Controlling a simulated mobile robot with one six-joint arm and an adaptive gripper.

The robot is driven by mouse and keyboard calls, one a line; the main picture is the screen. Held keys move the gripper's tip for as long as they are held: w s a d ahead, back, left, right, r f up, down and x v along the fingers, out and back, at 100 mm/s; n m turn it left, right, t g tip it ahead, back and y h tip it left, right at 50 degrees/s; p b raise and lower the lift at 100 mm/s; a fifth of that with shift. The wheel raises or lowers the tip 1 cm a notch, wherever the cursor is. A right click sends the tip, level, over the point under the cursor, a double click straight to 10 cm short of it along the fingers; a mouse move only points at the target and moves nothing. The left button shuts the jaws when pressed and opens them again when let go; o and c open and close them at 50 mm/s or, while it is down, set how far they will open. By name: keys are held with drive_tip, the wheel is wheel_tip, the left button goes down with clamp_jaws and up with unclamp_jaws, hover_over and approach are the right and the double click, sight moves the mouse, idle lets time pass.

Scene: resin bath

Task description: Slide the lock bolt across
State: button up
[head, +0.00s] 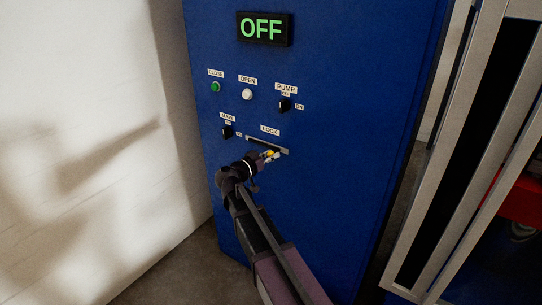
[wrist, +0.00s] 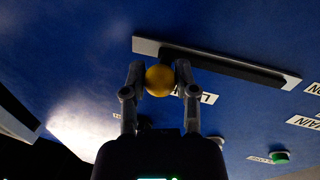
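The lock bolt has a round yellow knob (head: 269,153), which also shows in the wrist view (wrist: 160,80). It stands out from a dark slot in a pale plate (head: 284,151) under the LOCK label, towards the plate's right end in the head view. The wrist view is turned over, so the knob is near the left end of the plate (wrist: 290,82) there. My gripper (head: 266,158) is at the knob, with one finger on each side in the wrist view (wrist: 160,72). Both fingers appear to touch it. The bolt behind the knob is mostly hidden.
The blue cabinet (head: 320,190) carries an OFF display (head: 264,28), a green CLOSE button (head: 215,87), a white OPEN button (head: 247,94), a PUMP switch (head: 284,105) and a MAIN switch (head: 227,131) near the slot. A metal frame (head: 460,150) stands at right, a pale wall at left.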

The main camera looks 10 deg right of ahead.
drive_tip(key=shift+w+a, duration=1.65)
drive_tip(key=shift+w, duration=0.2)
clamp_jaws()
drive_tip(key=o, duration=1)
unclamp_jaws()
drive_tip(key=shift+s, duration=0.15)
drive_tip(key=v, duration=1.1)
drive_tip(key=shift+s+a, duration=0.2)
drive_tip(key=shift+a, duration=0.15)
